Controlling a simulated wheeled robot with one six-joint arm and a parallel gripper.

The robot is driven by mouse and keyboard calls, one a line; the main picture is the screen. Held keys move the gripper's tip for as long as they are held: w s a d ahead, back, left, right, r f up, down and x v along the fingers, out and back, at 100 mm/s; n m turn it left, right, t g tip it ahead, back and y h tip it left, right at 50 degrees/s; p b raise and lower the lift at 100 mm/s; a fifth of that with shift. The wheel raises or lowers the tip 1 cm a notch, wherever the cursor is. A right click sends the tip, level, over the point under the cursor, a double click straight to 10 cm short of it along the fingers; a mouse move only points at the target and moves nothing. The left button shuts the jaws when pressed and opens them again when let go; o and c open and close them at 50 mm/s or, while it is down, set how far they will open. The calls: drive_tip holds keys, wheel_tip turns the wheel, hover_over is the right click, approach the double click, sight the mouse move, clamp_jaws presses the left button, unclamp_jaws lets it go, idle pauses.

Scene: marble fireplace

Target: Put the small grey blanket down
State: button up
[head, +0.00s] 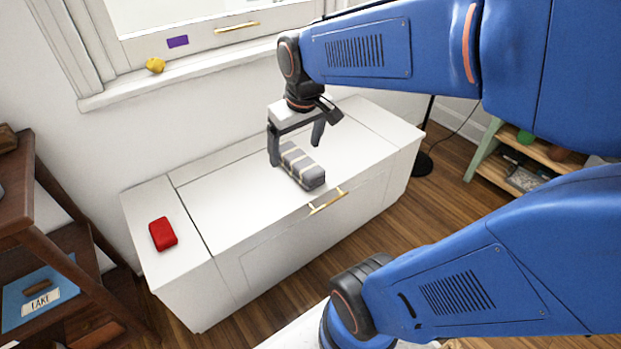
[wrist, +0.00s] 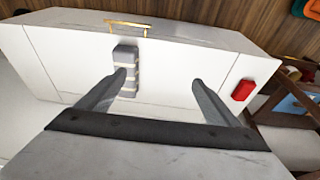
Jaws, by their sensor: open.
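The small grey blanket (head: 302,166) is a folded bundle with pale stripes. It lies on the white chest's top, near the gold handle. My gripper (head: 295,150) is open above the chest, with one finger close beside the blanket's far end and the other apart from it. In the wrist view the blanket (wrist: 126,70) shows beyond the left fingertip, which overlaps its edge; the gap between the fingers (wrist: 160,80) shows only bare white lid. I cannot tell whether that finger touches the blanket.
The white chest (head: 215,205) stands below a window. A red object (head: 162,234) lies on its left end. A yellow object (head: 155,65) sits on the windowsill. Dark wooden shelves (head: 60,240) stand at left, and a low shelf (head: 535,160) at right. Much of the lid is clear.

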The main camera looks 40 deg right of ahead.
drive_tip(key=s+a+t, duration=0.1)
drive_tip(key=s+a, duration=0.2)
drive_tip(key=s, duration=0.8)
drive_tip(key=shift+s+a+t, duration=0.15)
drive_tip(key=shift+a+t, duration=0.15)
drive_tip(key=shift+t, duration=0.1)
drive_tip(key=shift+r, duration=0.1)
idle(0.5)
